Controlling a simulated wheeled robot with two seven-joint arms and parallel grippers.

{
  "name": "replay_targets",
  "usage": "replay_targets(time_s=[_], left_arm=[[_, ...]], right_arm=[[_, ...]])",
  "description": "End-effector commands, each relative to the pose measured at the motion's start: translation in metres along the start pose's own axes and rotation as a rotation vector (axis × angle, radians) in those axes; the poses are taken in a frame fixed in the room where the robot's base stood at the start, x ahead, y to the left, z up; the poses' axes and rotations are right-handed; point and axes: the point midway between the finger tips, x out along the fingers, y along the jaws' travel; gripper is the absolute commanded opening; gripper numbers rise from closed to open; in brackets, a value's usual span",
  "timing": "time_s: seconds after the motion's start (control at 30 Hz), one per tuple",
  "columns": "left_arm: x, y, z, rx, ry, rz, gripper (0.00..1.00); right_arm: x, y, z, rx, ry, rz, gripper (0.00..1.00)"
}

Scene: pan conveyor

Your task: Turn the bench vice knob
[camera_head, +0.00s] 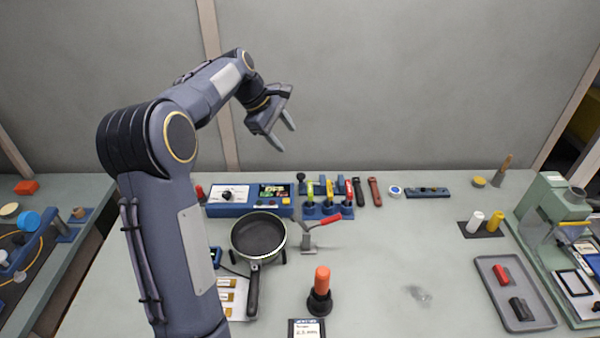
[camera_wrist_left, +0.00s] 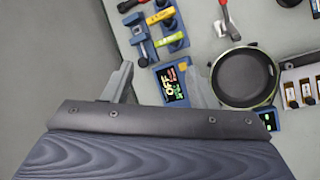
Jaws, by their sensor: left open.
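My left gripper (camera_head: 281,138) is raised in front of the back wall, above the far side of the bench, open and empty. In the left wrist view its two fingers (camera_wrist_left: 160,80) stand wide apart with nothing between them but the background.
A dark frying pan (camera_head: 258,236) stands left of centre. A red-topped black post (camera_head: 321,286) is at the front. A grey tray (camera_head: 512,305) and a green machine (camera_head: 545,210) are at the right. The bench's middle right is mostly clear.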

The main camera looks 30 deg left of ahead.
Motion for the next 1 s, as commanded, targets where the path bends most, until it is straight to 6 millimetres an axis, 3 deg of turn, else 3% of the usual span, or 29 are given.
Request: replay_targets(time_s=[0.03, 0.2, 0.4, 0.6, 0.77, 0.87, 1.0], left_arm=[[-0.019, -0.021, 0.021, 0.104, -0.009, 0.016, 0.52], [-0.049, -0.089, 0.075, 0.446, -0.02, 0.051, 0.52], [-0.055, -0.146, 0.114, 0.718, -0.016, 0.092, 0.52], [-0.052, -0.185, 0.144, 0.923, -0.001, 0.152, 0.52], [-0.045, -0.199, 0.171, 1.065, 0.029, 0.25, 0.52], [-0.044, -0.188, 0.186, 1.096, 0.054, 0.337, 0.52], [-0.046, -0.156, 0.202, 1.062, 0.084, 0.464, 0.52]], right_arm=[[0.0, 0.0, 0.0, 0.0, 0.0, 0.0, 0.46], [0.0, 0.0, 0.0, 0.0, 0.0, 0.0, 0.46], [0.0, 0.0, 0.0, 0.0, 0.0, 0.0, 0.46], [0.0, 0.0, 0.0, 0.0, 0.0, 0.0, 0.46], [0.0, 0.0, 0.0, 0.0, 0.0, 0.0, 0.46], [0.0, 0.0, 0.0, 0.0, 0.0, 0.0, 0.46], [0.0, 0.0, 0.0, 0.0, 0.0, 0.0, 0.46]])
